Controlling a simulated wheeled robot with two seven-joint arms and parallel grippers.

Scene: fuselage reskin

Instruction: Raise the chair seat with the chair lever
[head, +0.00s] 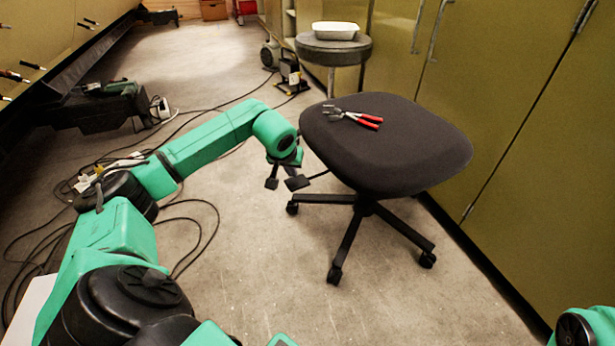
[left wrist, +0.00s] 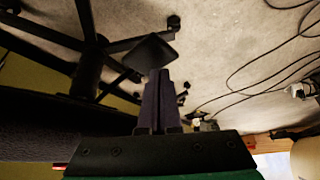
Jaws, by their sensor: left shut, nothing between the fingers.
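The office chair has a dark seat (head: 390,145) on a black five-star base with castors. Its lever (head: 297,183) is a black paddle on a thin rod that comes out from under the seat's left side. The paddle also shows in the left wrist view (left wrist: 150,52), just past my fingertips. My left gripper (head: 271,184) is shut and empty, beside the paddle and below seat height. In the left wrist view its fingers (left wrist: 160,78) are together and overlap the paddle's edge; I cannot tell whether they touch. My right gripper is out of view.
Pliers with red handles (head: 353,117) lie on the seat. A round stool (head: 334,50) with a white tray (head: 335,30) stands behind. Olive cabinets (head: 530,130) line the right side. Black cables (head: 203,205) lie on the floor at left. The floor in front of the chair is clear.

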